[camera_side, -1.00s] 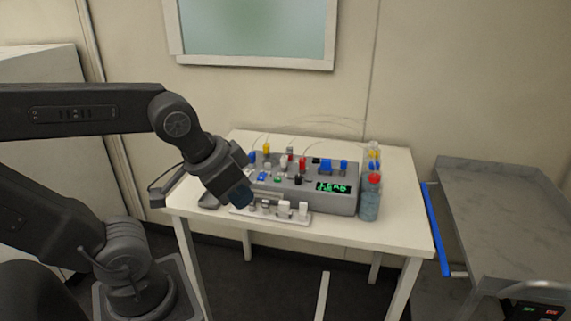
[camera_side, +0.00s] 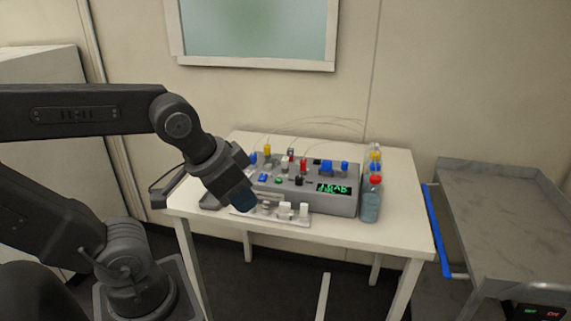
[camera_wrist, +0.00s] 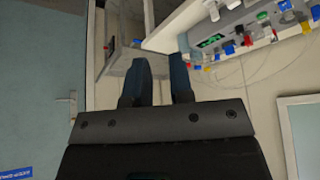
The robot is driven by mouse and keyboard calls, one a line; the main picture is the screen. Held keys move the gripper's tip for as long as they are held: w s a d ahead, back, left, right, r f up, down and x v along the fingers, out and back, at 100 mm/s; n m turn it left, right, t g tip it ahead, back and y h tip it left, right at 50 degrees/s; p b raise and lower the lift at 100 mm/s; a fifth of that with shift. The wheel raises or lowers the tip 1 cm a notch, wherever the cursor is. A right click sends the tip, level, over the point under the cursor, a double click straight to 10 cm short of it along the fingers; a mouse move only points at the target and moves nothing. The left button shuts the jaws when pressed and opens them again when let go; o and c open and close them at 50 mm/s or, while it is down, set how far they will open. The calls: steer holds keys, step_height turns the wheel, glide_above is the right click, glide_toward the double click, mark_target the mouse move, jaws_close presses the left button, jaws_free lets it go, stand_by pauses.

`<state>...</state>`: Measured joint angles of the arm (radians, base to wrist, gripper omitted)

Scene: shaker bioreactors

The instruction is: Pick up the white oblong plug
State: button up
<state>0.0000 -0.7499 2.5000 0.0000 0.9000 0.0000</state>
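Several small white plugs stand in a white rack (camera_side: 296,221) at the front of the table. Two of the white plugs (camera_side: 285,210) (camera_side: 303,209) show clearly near the rack's right end. I cannot tell from this view which one is oblong. My gripper (camera_side: 246,203) hangs tilted at the rack's left end and hides part of it. I cannot tell whether it touches anything there. In the wrist view my gripper's two blue fingers (camera_wrist: 162,75) stand apart, with no object visible between them.
A grey bioreactor unit (camera_side: 335,203) with coloured caps and a green display stands right behind the rack. Bottles (camera_side: 371,204) stand at its right. The white table (camera_side: 405,225) is clear at its right front. A grey cart (camera_side: 505,200) with a blue handle is farther right.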

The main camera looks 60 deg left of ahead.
steer(key=o, duration=0.5)
steer(key=n+g+y, duration=0.2)
steer(key=n+y, duration=0.1)
steer(key=n, duration=0.6)
glide_above(285, 159)
steer(key=s+d, duration=0.1)
steer(key=d, duration=0.1)
steer(key=f, duration=1)
steer(key=shift+s+d, duration=0.2)
steer(key=shift+s+a+x, duration=0.1)
steer(key=shift+a+x, duration=0.05)
steer(key=shift+x, duration=0.8)
steer(key=shift+s+a+x, duration=0.1)
steer(key=shift+a+x, duration=0.05)
steer(key=shift+x, duration=0.85)
steer(key=shift+s+a+x, duration=0.1)
steer(key=shift+a+x, duration=0.05)
steer(key=shift+x, duration=0.8)
